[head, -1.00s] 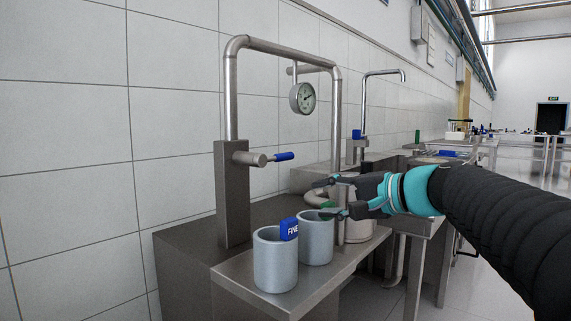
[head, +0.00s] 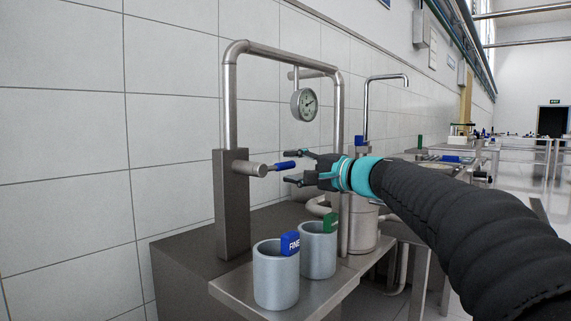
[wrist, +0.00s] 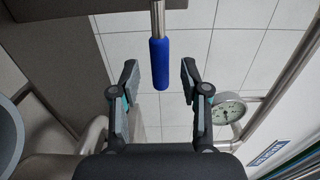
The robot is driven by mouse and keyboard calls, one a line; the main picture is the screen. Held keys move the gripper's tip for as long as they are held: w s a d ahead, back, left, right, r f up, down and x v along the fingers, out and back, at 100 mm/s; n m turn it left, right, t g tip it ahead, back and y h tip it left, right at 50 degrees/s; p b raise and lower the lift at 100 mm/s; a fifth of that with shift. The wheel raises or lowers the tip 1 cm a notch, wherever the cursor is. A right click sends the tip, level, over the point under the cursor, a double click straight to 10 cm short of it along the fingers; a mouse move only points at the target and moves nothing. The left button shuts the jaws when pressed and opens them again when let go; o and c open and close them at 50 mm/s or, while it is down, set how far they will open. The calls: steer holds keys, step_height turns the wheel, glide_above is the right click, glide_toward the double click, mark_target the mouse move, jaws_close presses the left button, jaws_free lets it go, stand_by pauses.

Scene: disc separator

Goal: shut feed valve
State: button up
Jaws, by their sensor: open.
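The feed valve is a metal body (head: 259,170) on the side of a steel post, with a lever that ends in a blue grip (head: 285,166) pointing right, roughly level. In the wrist view the blue grip (wrist: 159,64) lies between my two open fingers, apart from both. My gripper (head: 289,168) is open and empty, its fingertips at the end of the blue grip; it also shows in the wrist view (wrist: 159,78). Whether the tips overlap the grip in depth is clearest in the wrist view, where its end reaches between them.
Below stand a grey cup with a blue FINE tag (head: 275,275) and a cup with a green tag (head: 318,251) on a steel shelf (head: 333,287). A pressure gauge (head: 304,104) hangs above, under a bent steel pipe (head: 229,100). A tiled wall (head: 60,150) is behind.

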steer(key=shift+x, duration=1.5)
jaws_close()
